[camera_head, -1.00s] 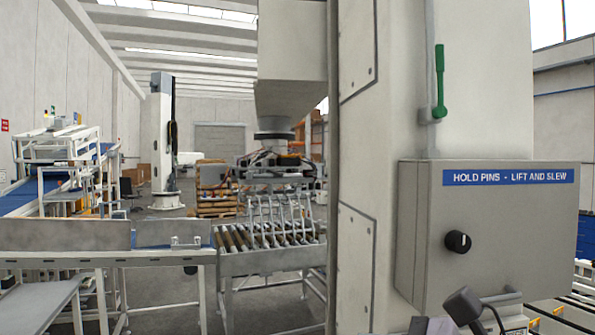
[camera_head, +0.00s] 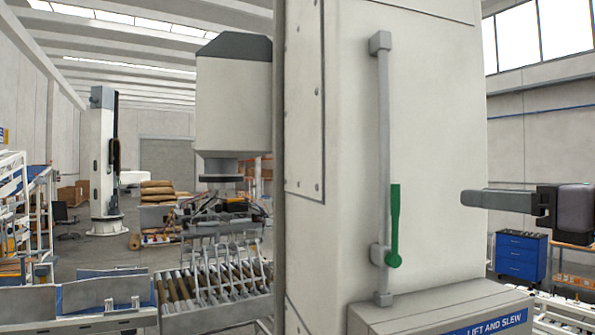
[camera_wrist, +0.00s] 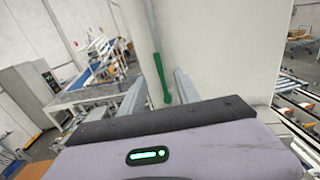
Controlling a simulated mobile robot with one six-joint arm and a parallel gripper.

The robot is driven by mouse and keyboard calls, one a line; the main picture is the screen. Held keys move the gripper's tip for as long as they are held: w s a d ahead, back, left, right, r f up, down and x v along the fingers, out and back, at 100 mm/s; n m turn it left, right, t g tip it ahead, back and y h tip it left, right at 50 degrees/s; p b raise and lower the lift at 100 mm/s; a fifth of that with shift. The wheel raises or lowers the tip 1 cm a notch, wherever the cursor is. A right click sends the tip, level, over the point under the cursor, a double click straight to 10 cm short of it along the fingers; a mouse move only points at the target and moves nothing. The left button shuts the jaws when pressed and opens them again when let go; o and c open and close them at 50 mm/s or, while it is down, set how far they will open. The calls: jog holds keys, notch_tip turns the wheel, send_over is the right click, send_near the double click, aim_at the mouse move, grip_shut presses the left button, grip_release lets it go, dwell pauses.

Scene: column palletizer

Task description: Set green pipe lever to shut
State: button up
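The green pipe lever (camera_head: 395,222) stands upright, alongside the thin grey vertical pipe (camera_head: 384,130) on the pale column (camera_head: 345,180). Its round pivot end is at the bottom, by a grey valve body (camera_head: 378,254). My gripper (camera_head: 464,198) is to the right of the lever, level with its handle and apart from it, pointing left. In the wrist view my gripper (camera_wrist: 159,78) has its two fingers spread, with nothing held. The lever (camera_wrist: 161,77) shows between the fingers in that view, beyond them.
A grey box (camera_head: 440,312) with a blue "LIFT AND SLEW" label juts out below the lever. A roller conveyor (camera_head: 215,302) lies to the left of the column. A blue drawer cabinet (camera_head: 521,257) stands behind at the right. Free air lies between my gripper and the lever.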

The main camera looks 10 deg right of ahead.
jog(key=p, duration=0.1)
send_near(399, 191)
jog(key=p+x, duration=0.3)
jog(key=x, duration=0.5)
jog(key=shift+w, duration=0.25)
jog(key=shift+w+a+p, duration=0.25)
jog(key=shift+p, duration=0.05)
jog(key=shift+w, duration=0.15)
jog(key=shift+w+d+f, duration=0.1)
grip_shut()
